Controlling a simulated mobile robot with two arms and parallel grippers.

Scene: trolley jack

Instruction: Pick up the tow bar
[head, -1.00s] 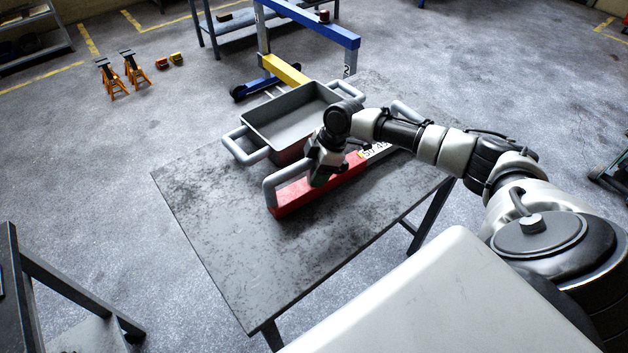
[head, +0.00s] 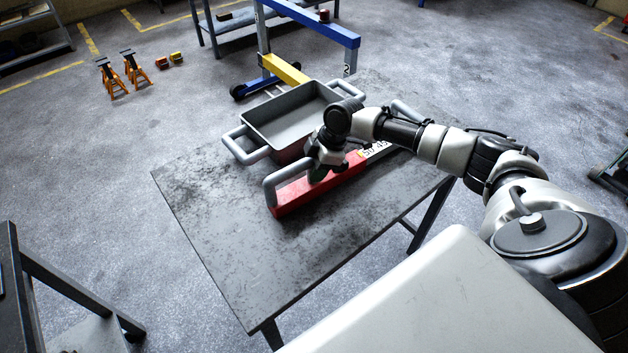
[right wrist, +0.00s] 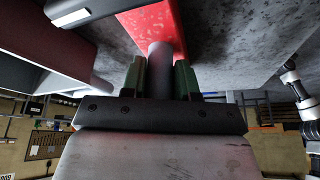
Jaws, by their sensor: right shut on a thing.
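The tow bar (head: 303,193) is a long red bar with grey handles at its ends and a white label. It lies along the grey table, and I cannot tell whether it touches the top. In the right wrist view, the right gripper (right wrist: 172,80) is shut on a grey round post (right wrist: 160,68) joined to the red bar (right wrist: 152,27). My left gripper is not in view.
A grey tray (head: 292,122) with side handles stands right behind the bar on the table (head: 225,240). The table's front left is clear. A blue and yellow hoist (head: 310,22) stands behind. Orange jack stands (head: 135,70) are on the floor at back left.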

